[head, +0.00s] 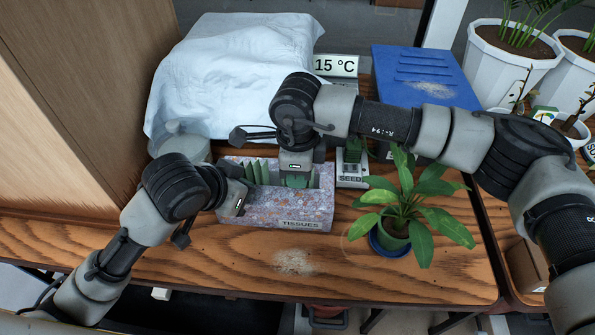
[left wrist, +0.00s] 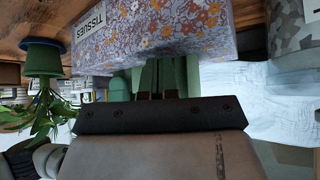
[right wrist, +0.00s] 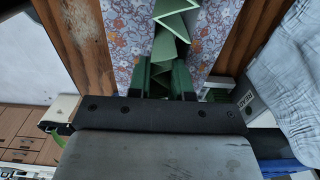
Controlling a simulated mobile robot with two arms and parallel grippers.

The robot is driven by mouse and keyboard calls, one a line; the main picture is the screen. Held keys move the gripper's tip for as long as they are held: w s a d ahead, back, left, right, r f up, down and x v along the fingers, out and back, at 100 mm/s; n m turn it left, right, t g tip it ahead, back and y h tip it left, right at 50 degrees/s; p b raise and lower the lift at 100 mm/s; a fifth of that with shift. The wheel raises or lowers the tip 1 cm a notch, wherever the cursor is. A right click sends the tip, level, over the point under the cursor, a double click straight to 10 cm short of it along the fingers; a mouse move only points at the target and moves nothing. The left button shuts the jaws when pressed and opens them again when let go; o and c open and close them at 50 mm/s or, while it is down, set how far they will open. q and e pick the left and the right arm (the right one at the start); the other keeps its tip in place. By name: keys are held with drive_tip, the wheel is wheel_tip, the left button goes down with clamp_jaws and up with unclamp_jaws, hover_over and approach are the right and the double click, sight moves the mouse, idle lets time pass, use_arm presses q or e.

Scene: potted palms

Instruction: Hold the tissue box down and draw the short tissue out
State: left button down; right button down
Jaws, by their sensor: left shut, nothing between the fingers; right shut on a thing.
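The tissue box (head: 262,210) is a floral grey-purple box marked TISSUES, resting on the wooden table. Green tissues (head: 258,170) stand in zigzag folds along its open top; the folds also show in the right wrist view (right wrist: 170,25). My left gripper (head: 248,184) is shut and empty at the box's left end; its fingertips (left wrist: 165,62) point at the box (left wrist: 165,28) in the left wrist view. I cannot tell whether they touch it. My right gripper (head: 296,181) points down over the box's right part, shut on green tissue between its fingers (right wrist: 163,68). The tissue's lower part is hidden.
A potted plant (head: 433,187) on a blue saucer stands right of the box. A seed box (head: 352,170), a 15 °C sign (head: 336,66) and a blue case (head: 425,75) lie behind. A white cloth (head: 230,65) covers something behind left.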

use_arm(q)
drive_tip(key=shift+f, duration=0.25)
use_arm(e)
drive_tip(key=shift+r, duration=4.1)
